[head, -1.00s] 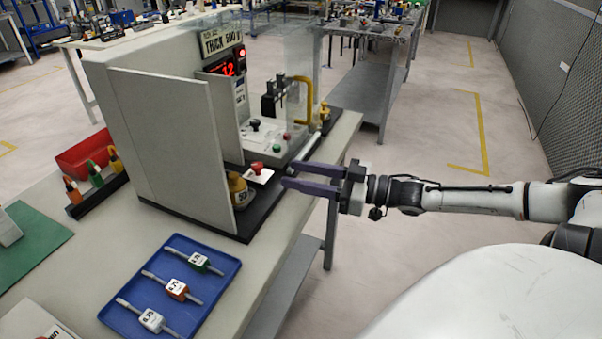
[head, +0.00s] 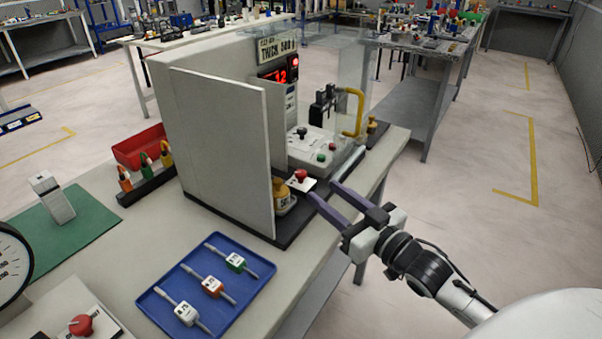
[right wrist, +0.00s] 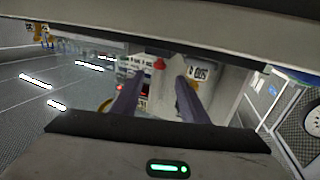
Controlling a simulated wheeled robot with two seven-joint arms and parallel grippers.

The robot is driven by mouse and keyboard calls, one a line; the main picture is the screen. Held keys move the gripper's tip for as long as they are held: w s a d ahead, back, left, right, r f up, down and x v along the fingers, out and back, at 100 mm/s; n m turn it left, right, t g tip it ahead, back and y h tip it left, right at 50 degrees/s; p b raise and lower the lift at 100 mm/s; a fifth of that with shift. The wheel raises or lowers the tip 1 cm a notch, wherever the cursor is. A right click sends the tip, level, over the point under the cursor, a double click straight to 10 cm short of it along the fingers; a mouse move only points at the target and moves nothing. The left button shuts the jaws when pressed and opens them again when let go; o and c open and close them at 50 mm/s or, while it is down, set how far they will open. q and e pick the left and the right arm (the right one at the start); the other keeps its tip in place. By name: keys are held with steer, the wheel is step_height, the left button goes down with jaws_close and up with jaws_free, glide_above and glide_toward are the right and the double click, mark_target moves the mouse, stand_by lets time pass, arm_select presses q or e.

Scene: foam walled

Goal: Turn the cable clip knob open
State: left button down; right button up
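A red knob (head: 301,176) on a small white plate (head: 305,184) sits at the front of the machine's dark base; I take it for the cable clip knob, though no cable shows clearly there. It also shows as a red knob in the right wrist view (right wrist: 159,63), between the fingertips but beyond them. My right gripper (head: 321,190) is open, its two purple fingers apart and empty, just right of the knob and pointing towards the machine. The fingers also frame the right wrist view (right wrist: 157,80). My left gripper is not in view.
A grey panel (head: 225,140) stands left of the knob, with a yellow weight-like object (head: 283,197) between them. A clear guard (head: 355,75) and yellow handle (head: 353,115) stand behind. A blue tray (head: 165,290) with three tagged parts lies in front. Another red knob (head: 80,325) is lower left.

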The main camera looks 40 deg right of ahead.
mark_target(305, 176)
steer(key=w, duration=1)
steer(key=shift+w+a, duration=0.1)
steer(key=shift+a, duration=0.15)
jaws_close()
steer(key=shift+n+y+p, duration=0.3)
steer(key=shift+n+y, duration=0.5)
steer(key=shift+y, duration=0.4)
jaws_free()
